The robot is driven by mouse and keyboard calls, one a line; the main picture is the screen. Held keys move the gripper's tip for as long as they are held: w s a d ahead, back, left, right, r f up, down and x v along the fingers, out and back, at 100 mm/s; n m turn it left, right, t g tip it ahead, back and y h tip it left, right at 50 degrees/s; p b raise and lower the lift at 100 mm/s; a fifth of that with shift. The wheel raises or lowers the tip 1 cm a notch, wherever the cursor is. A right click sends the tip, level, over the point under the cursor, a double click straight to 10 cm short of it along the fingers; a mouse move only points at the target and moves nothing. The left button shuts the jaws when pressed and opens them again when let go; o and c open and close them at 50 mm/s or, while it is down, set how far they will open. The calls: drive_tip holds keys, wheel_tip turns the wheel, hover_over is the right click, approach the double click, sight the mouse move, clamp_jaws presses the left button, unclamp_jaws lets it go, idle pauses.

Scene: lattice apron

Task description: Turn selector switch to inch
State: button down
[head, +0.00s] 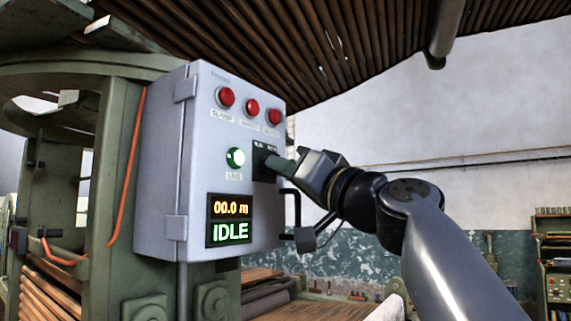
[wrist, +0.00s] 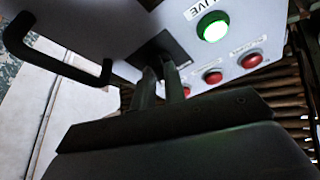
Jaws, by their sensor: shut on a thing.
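The selector switch sits on a black square plate (head: 259,160) on the front of a grey control box (head: 160,170), right of the green lamp. Small white lettering tops the plate, too small to read surely. My gripper (head: 277,164) reaches in from the right and is shut on the switch knob, which its fingers mostly hide. In the wrist view, both fingers of my gripper (wrist: 161,74) meet the dark plate (wrist: 171,45). Which way the knob points cannot be told.
Three red lamps (head: 251,107) run along the box top. A lit green lamp (head: 235,158) is left of the switch. The display (head: 229,220) reads "00.0 m" and "IDLE". A black door handle (head: 297,205) stands out just below my gripper. Open room lies right.

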drive_tip(key=shift+s+a+r+m+t+h+p, duration=0.1)
drive_tip(key=shift+m+t+h+p, duration=0.15)
drive_tip(key=shift+m+h+p, duration=0.95)
drive_tip(key=shift+s+r+m+t+h+p, duration=0.2)
drive_tip(key=shift+m+p, duration=0.5)
drive_tip(key=shift+m, duration=1.1)
drive_tip(key=shift+w+f, duration=0.2)
drive_tip(key=c, duration=1.5)
unclamp_jaws()
drive_tip(key=shift+o, duration=0.2)
drive_tip(key=b+v, duration=0.5)
drive_tip(key=v, duration=0.6)
